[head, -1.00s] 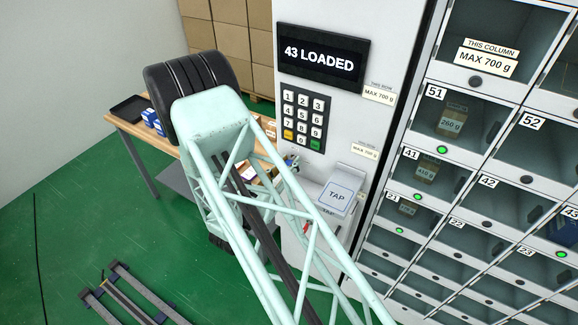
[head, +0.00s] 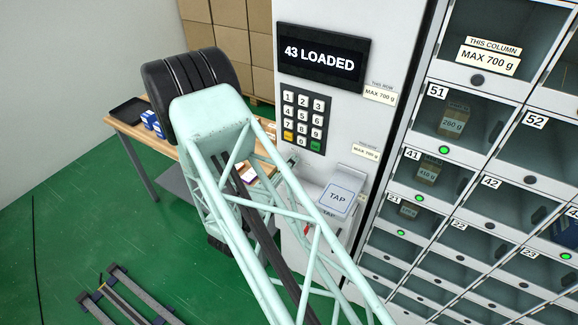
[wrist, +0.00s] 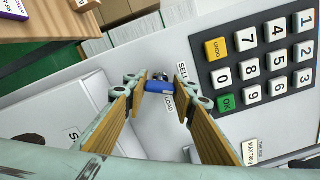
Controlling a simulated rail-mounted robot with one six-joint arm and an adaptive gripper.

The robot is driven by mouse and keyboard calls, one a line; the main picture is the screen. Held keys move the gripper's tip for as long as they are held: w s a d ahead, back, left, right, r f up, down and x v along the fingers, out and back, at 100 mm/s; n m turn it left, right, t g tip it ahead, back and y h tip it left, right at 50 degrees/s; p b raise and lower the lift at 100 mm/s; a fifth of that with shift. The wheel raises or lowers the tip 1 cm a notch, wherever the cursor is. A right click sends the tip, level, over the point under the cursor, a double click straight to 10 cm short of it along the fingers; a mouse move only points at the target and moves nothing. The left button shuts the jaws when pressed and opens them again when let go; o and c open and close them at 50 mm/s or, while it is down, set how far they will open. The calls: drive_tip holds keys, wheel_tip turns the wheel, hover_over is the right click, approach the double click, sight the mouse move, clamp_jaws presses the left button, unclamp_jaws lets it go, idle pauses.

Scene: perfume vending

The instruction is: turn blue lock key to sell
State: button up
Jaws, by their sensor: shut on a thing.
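The blue lock key (wrist: 158,87) sits between my fingertips in the wrist view, on the pale machine panel. My gripper (wrist: 157,89) is shut on it, one finger on each side. A SELL label (wrist: 183,76) and a LOAD label (wrist: 168,104) are beside the key; I cannot tell which one it points at. In the head view my arm hides the key and most of my gripper. The display (head: 319,54) reads "43 LOADED".
The keypad (wrist: 262,62) is close beside my right finger in the wrist view. The tap reader (head: 337,197) juts out below the keypad in the head view. Numbered lockers (head: 430,155) stand to the right, and a wooden table (head: 121,122) stands behind my arm.

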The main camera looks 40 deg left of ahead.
drive_tip(key=n, duration=0.5)
drive_tip(key=shift+n, duration=0.3)
idle(0.4)
drive_tip(key=o, duration=0.9)
drive_tip(key=shift+s, duration=0.15)
drive_tip(key=shift+s+d, duration=0.2)
drive_tip(key=shift+s, duration=1.75)
drive_tip(key=shift+s+d, duration=0.25)
drive_tip(key=shift+s, duration=1.65)
drive_tip(key=shift+s+d, duration=0.2)
drive_tip(key=shift+s, duration=1.75)
